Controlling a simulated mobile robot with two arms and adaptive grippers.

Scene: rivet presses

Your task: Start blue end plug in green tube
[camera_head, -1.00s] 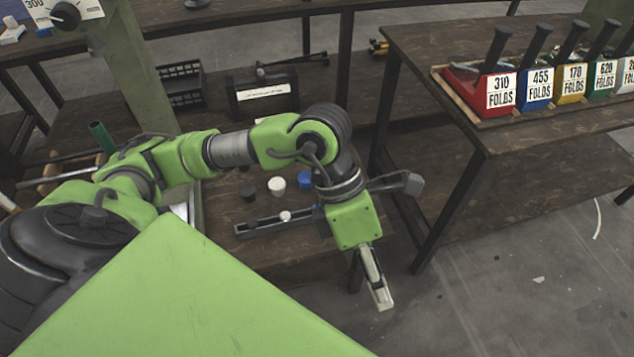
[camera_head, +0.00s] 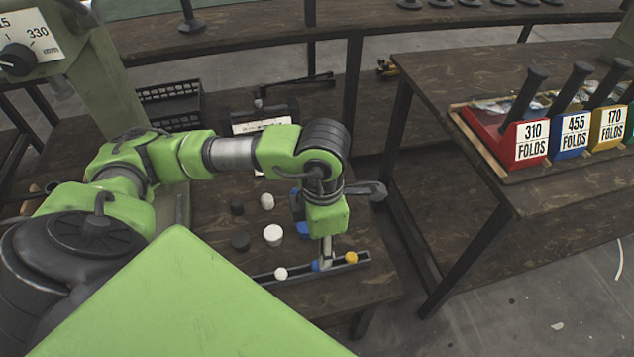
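My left gripper (camera_head: 327,254) points down at a dark narrow rail (camera_head: 300,271) on the low wooden table. Its fingers show edge-on, so I cannot tell whether they are open or shut. A small blue plug (camera_head: 316,266) is in the rail right beside the fingertips; whether they touch it is unclear. A larger blue piece (camera_head: 304,230) is on the table just behind, partly hidden by the gripper. I see no green tube now; my arm may cover it. My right gripper is not in view.
The rail also holds a white plug (camera_head: 281,273) and a yellow plug (camera_head: 351,257). White (camera_head: 273,235) and black (camera_head: 240,241) pieces stand behind it. A table with labelled bins (camera_head: 520,137) is at right. A black crate (camera_head: 170,104) is at the back.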

